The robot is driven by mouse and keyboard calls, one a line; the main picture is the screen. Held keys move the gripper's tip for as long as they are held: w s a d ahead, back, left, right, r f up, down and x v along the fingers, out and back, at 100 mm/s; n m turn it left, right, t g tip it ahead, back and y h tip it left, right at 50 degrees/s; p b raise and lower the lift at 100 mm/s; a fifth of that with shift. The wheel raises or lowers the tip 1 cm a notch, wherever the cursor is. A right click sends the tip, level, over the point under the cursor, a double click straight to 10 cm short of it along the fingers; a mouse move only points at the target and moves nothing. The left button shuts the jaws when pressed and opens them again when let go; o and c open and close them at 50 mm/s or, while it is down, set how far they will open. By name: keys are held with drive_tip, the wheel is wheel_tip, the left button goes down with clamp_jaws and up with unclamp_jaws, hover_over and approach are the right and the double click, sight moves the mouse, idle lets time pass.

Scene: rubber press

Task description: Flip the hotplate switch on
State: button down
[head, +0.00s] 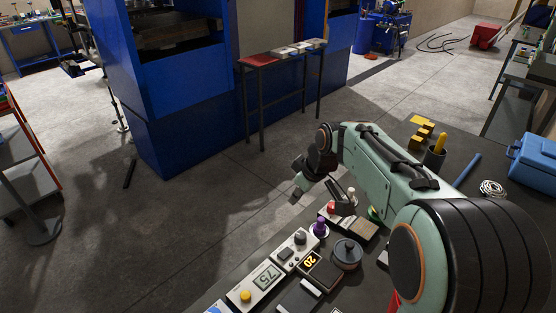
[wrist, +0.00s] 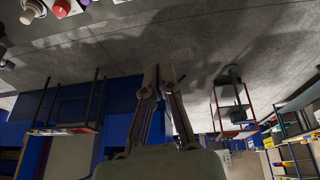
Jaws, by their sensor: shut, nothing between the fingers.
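My gripper (head: 300,185) is shut and empty. It hangs beyond the far edge of the bench, over the floor, apart from the devices. In the wrist view its fingers (wrist: 161,78) lie close together against the floor. A low device with a square tan plate (head: 364,229) and a red knob (head: 331,207) stands on the bench below my arm; it may be the hotplate. My arm partly covers it, and I cannot make out its switch. The red knob (wrist: 62,8) and a pale knob (wrist: 32,12) show at the top left of the wrist view.
On the dark bench stand a purple item (head: 319,228), a dark lidded pot (head: 347,253), a unit reading 75 (head: 267,279) and one reading 20 (head: 311,261). A blue box (head: 535,160) sits at right. A blue press (head: 180,100) stands across open floor.

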drive_tip(key=g, duration=0.2)
hover_over(285, 253)
drive_tip(key=s+d, duration=0.2)
drive_tip(key=d, duration=0.1)
wheel_tip(285, 253, down, 9)
drive_tip(key=shift+s+a+m, duration=0.2)
drive_tip(key=shift+a+m, duration=0.05)
drive_tip(key=shift+m, duration=0.05)
drive_tip(key=x, duration=1.3)
drive_tip(key=shift+s+d, duration=0.1)
drive_tip(key=shift+s, duration=0.25)
drive_tip(key=shift+f, duration=0.5)
drive_tip(key=shift+s+f, duration=0.2)
drive_tip(key=shift+f, duration=0.15)
drive_tip(key=shift+w+d+r, duration=0.3)
drive_tip(key=shift+w+d, duration=0.1)
drive_tip(key=shift+w, duration=0.15)
